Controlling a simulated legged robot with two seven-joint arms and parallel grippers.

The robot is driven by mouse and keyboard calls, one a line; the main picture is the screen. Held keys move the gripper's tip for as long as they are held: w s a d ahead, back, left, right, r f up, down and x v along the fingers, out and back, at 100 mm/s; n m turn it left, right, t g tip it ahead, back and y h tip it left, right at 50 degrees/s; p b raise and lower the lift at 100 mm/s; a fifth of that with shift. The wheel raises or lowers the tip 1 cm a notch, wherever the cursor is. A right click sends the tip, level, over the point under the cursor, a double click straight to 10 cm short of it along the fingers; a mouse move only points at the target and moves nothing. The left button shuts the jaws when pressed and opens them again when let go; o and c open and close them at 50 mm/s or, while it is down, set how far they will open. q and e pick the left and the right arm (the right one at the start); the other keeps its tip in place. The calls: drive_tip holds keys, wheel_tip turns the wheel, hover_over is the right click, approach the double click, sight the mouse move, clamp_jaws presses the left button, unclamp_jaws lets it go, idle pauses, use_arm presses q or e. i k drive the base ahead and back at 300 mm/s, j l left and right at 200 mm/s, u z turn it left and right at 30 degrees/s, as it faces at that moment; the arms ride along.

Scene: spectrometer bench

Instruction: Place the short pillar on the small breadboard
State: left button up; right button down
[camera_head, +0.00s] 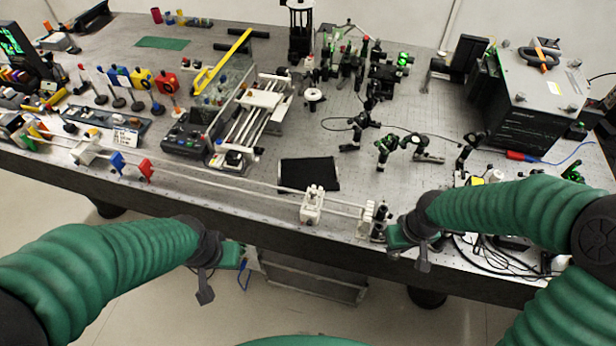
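A small black plate that looks like the small breadboard (308,174) lies flat near the front middle of the bench, with a bare top. A short dark upright post, probably the short pillar (379,222), stands near the front edge by the end of the white rail. My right gripper (388,233) is just right of this post, very close to it. Its fingers are too small to show whether they are open or touch the post. My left gripper (242,256) is in front of the bench edge, apart from both. Its finger opening cannot be made out.
A long rail (240,184) with a white carrier (312,205) runs along the front edge, between the plate and my arms. Optics mounts (387,145) and a large black box (530,100) stand at right. Loose cables lie front right. Bare bench surrounds the plate's right side.

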sight(317, 173)
drive_tip(key=i+j, duration=0.3)
drive_tip(key=j, duration=0.2)
drive_tip(key=i+j+u, duration=0.1)
drive_tip(key=i, duration=0.5)
